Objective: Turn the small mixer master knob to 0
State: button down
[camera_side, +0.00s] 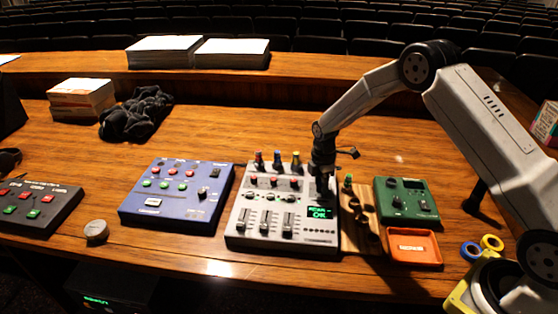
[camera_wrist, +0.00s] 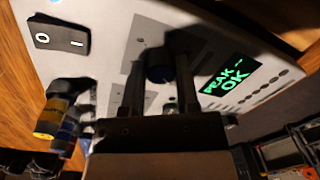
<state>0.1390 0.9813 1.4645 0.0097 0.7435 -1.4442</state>
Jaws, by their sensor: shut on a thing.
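The small mixer (camera_side: 262,238) is a light grey box in the middle of the desk, with faders, small knobs and a green display (camera_side: 320,212). In the wrist view its display (camera_wrist: 232,80) reads PEAK and OK. My gripper (camera_side: 322,194) points down onto the mixer's right part, just above the display. In the wrist view my gripper (camera_wrist: 160,75) has its two dark fingers on either side of a dark, blue-tinged knob, the master knob (camera_wrist: 158,70), and is shut on it. The knob's pointer and scale are not readable. In the side view the gripper hides the knob.
A rocker switch (camera_wrist: 62,38) and coloured plugs (camera_wrist: 55,118) sit near the gripper. A blue control box (camera_side: 170,212) stands left of the mixer. A wooden holder (camera_side: 350,238), green box (camera_side: 420,187) and orange tray (camera_side: 434,262) stand right.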

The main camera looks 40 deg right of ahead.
jog(key=shift+n, duration=0.6)
jog(key=shift+c, duration=1.7)
grip_release()
jog(key=shift+r, duration=0.1)
jog(key=shift+w+r, duration=0.2)
jog(key=shift+r, duration=3.6)
jog(key=shift+r, duration=0.1)
